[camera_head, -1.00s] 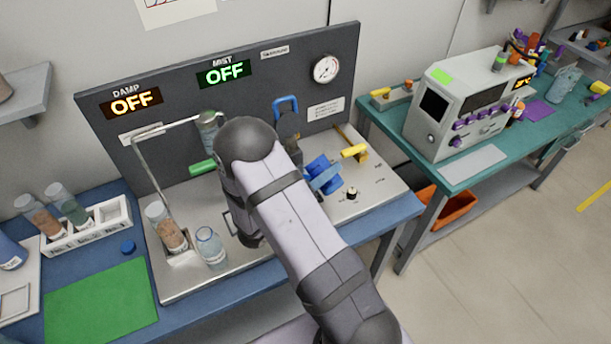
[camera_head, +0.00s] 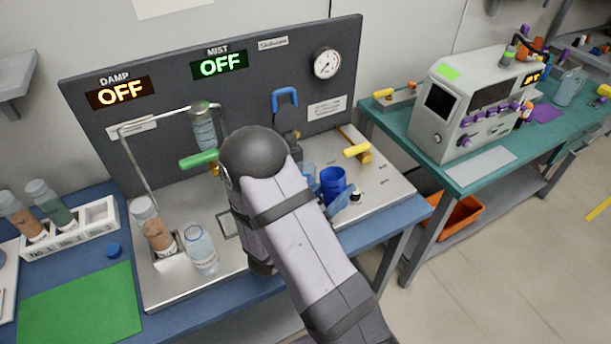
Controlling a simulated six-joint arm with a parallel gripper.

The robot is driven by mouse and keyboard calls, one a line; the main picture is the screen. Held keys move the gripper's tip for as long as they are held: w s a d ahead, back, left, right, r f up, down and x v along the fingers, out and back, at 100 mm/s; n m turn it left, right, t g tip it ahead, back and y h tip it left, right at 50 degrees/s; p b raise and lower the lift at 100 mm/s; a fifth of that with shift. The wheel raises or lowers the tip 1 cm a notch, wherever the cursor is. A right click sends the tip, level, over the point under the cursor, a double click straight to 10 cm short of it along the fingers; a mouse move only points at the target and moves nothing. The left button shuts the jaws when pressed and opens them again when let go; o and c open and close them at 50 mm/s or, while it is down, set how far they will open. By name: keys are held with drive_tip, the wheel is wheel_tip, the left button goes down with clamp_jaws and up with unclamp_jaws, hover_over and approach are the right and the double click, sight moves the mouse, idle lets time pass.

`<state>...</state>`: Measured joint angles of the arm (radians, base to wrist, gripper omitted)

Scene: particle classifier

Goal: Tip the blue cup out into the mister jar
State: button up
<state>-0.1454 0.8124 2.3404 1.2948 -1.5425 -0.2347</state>
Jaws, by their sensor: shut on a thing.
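The blue cup (camera_head: 334,183) is right of my arm's dark rounded joint, over the right part of the steel bench top. Its round opening faces up toward the camera; I cannot see its contents. My gripper (camera_head: 327,198) is shut on the cup, with lighter blue finger parts beside it, and is partly hidden by my arm. A clear open jar (camera_head: 202,252) stands on the steel top at the front left, apart from the cup. Another clear jar (camera_head: 203,130) with a grey-green top is at the panel under the MIST sign. I cannot tell which is the mister jar.
A tube of tan grains (camera_head: 158,235) stands beside the clear open jar, near a bent metal pipe (camera_head: 137,160). A green handle (camera_head: 198,159) sticks out left of my arm. A yellow handle (camera_head: 357,150) is behind the cup. DAMP and MIST signs both read OFF.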

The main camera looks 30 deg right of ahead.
drive_tip(key=shift+s+d+f+m+b, duration=0.1)
drive_tip(key=shift+s+f+m+b, duration=0.2)
drive_tip(key=shift+m+b, duration=0.35)
drive_tip(key=shift+s+d+f+m+b, duration=0.15)
drive_tip(key=shift+s+m+b, duration=0.2)
drive_tip(key=shift+m+b, duration=0.3)
drive_tip(key=shift+a, duration=0.1)
